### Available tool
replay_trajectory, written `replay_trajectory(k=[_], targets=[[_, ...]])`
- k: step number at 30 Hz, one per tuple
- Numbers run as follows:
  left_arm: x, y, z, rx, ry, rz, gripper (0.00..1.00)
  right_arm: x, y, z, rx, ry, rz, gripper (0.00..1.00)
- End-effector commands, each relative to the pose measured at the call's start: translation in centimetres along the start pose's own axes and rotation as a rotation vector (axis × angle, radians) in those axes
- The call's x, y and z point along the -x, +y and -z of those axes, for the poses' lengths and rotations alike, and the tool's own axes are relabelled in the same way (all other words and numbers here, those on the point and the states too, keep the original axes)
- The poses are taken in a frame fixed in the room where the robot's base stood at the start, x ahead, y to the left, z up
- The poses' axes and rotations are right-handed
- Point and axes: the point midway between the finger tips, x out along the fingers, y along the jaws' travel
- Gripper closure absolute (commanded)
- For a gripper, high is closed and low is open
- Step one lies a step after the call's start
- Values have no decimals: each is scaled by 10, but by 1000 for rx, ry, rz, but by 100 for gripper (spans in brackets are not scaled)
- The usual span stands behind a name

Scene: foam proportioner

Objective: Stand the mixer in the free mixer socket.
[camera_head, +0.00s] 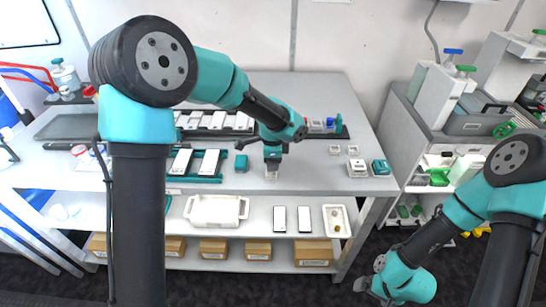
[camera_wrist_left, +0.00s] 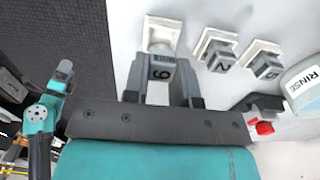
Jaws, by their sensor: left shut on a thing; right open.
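The mixer (camera_wrist_left: 158,72), a small grey block with a dark mark on its face, is between the fingers of my left gripper (camera_wrist_left: 163,84) in the left wrist view. My left gripper (camera_head: 271,163) is shut on it and points down at the table in the head view. A white square socket (camera_wrist_left: 163,28) lies just beyond the mixer, and also shows below the gripper in the head view (camera_head: 271,175). Whether the mixer touches the socket I cannot tell. Two more white sockets (camera_wrist_left: 203,38) (camera_wrist_left: 249,48) hold similar grey blocks. My right gripper (camera_head: 374,289) is open and low at the right, away from the table.
A bottle marked RINSE (camera_wrist_left: 302,84) stands beside the sockets in the wrist view. A teal block (camera_head: 241,162) stands left of my left gripper. A white block (camera_head: 357,167) and a teal-topped one (camera_head: 380,167) stand at the right. A white tray (camera_head: 216,222) is on the lower shelf.

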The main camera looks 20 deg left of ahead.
Motion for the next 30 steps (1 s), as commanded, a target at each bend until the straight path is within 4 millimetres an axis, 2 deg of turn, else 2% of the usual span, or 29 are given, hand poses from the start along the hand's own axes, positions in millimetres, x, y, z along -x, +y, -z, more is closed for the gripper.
replay_trajectory(k=[24,30], targets=[[-3,0,0,0,0,0,98,0,0,0,0,0,0,0],[-8,0,0,-1,0,0,98,0,0,0,0,0,0,0]])
